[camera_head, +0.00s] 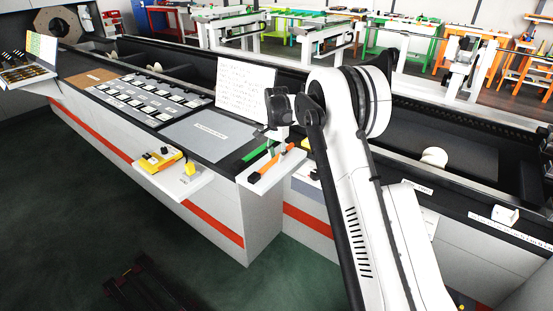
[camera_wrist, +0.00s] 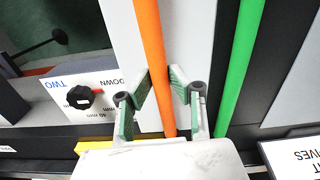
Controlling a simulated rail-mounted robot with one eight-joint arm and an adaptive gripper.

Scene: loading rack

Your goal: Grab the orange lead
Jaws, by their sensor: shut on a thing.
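The orange lead (camera_head: 277,165) is a straight orange rod at the edge of the white shelf in the head view. In the wrist view, the orange lead (camera_wrist: 149,40) runs from the top edge down between my finger pads. In the head view my gripper (camera_head: 279,140) points down over the shelf, partly hidden by my wrist. The lead's lower end in the wrist view is hidden behind the gripper body.
A green rod (camera_wrist: 238,60) lies close to the right of the orange lead in the wrist view. A panel with a black knob (camera_wrist: 80,98) is at the left. A yellow device (camera_head: 158,159) sits on a lower white shelf in the head view. A white sign (camera_head: 246,84) stands behind.

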